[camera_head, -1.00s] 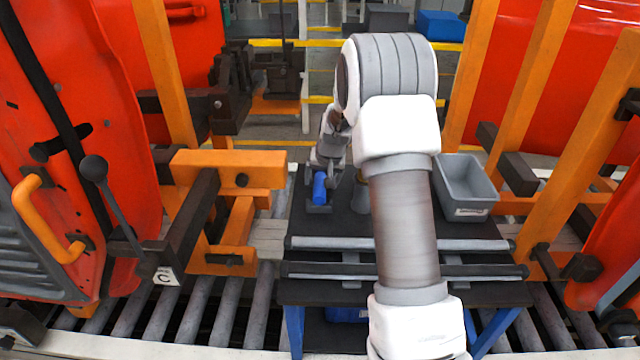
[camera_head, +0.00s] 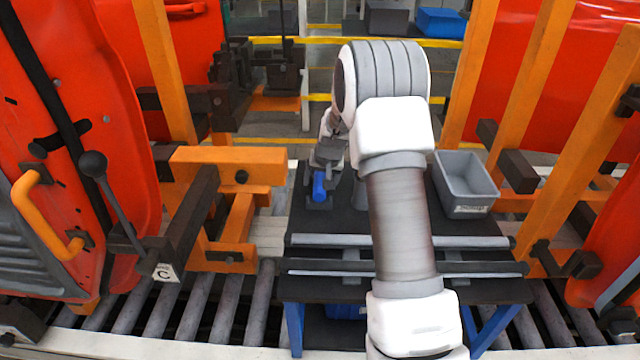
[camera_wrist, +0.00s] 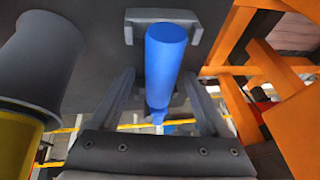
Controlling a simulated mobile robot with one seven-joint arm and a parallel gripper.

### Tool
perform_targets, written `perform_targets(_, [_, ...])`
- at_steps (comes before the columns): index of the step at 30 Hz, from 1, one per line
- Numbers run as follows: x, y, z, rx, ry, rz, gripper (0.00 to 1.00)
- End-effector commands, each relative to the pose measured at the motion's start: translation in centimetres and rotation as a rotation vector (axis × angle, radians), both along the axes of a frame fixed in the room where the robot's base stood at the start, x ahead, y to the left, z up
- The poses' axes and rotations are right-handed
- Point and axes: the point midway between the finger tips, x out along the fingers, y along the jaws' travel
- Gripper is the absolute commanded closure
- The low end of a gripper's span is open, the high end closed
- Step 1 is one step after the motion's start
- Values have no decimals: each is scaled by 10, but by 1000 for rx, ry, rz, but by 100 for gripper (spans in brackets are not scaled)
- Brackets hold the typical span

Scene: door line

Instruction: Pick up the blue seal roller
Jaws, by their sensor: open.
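The blue seal roller (camera_head: 319,187) is at the left side of the dark cart top, by a small grey holder (camera_head: 318,203). In the wrist view the roller (camera_wrist: 165,58) is a blue cylinder with a narrower end, in front of the bracket-shaped holder (camera_wrist: 131,30). My gripper (camera_head: 323,163) is right at the roller in the head view, partly hidden by my arm. In the wrist view my open gripper (camera_wrist: 160,82) has one finger on each side of the roller, with gaps visible. I cannot tell whether either finger touches it.
A dark grey flared object (camera_wrist: 38,55) stands close left of my gripper in the wrist view, with something yellow (camera_wrist: 18,140) nearer. A grey bin (camera_head: 466,185) sits at the cart's right. Orange frames (camera_head: 228,170) and red doors (camera_head: 90,130) flank the cart.

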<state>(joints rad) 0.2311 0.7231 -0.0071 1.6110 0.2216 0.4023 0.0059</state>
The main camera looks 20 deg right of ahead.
Motion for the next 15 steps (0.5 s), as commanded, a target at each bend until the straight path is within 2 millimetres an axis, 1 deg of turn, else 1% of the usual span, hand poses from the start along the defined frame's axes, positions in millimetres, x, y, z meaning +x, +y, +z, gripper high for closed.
perform_targets(13, [0,0,-1,0,0,0,20])
perform_targets(15, [0,0,-1,0,0,0,33])
